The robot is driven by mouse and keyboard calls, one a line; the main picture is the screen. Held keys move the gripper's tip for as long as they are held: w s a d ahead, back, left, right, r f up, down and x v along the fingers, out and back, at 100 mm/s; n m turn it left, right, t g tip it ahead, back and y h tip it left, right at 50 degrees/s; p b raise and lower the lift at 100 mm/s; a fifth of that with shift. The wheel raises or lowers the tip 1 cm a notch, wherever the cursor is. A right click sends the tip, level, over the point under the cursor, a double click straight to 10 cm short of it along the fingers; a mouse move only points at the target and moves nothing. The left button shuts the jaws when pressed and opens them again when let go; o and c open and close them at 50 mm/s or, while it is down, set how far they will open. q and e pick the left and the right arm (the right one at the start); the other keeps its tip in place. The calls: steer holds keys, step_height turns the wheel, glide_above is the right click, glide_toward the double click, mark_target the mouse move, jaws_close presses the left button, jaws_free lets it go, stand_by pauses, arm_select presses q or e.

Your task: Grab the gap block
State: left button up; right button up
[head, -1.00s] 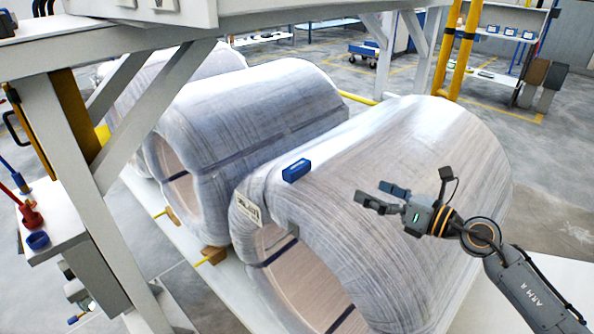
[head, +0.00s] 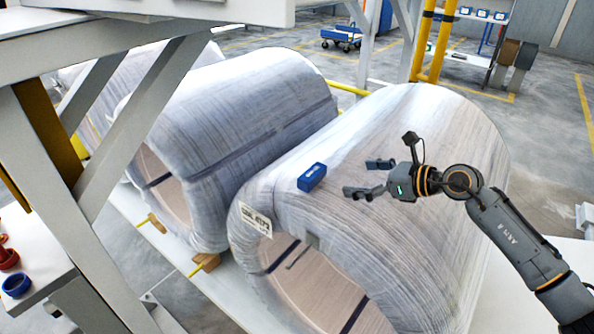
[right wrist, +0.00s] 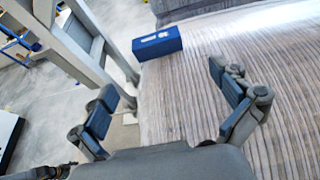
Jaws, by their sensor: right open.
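The blue gap block (head: 312,176) lies on the upper side of the nearer wrapped coil (head: 410,140), close to its left end. The block also shows in the right wrist view (right wrist: 158,43), beyond the fingertips and between them from side to side. My right gripper (head: 366,179) is open and empty. It is over the coil, to the right of the block, with its fingers pointing toward it and a visible space between. In the right wrist view both blue-padded fingers (right wrist: 162,92) are spread apart.
A second wrapped coil (head: 240,110) stands close behind on the left. Grey frame beams (head: 150,110) rise at the left, near the coil ends. A blue ring (head: 16,284) sits on a bench at the lower left. Yellow posts (head: 432,50) and a blue cart (head: 341,37) are further back.

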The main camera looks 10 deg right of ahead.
mark_target(319, 174)
steer(key=p+x, duration=0.1)
steer(key=x, duration=0.6)
steer(key=shift+w+a, duration=0.25)
steer(key=shift+a, duration=0.05)
steer(key=shift+w+a+p, duration=0.35)
steer(key=shift+p, duration=0.1)
steer(key=p+x, duration=0.1)
steer(key=x, duration=0.3)
steer(key=shift+w+a, duration=0.2)
steer(key=shift+a, duration=0.2)
steer(key=shift+s+d, duration=0.1)
steer(key=shift+c, duration=1.3)
steer(key=c, duration=0.8)
arm_select(q)
steer(key=r, duration=0.2)
steer(key=s+d+r, duration=0.1)
steer(key=shift+r, duration=0.15)
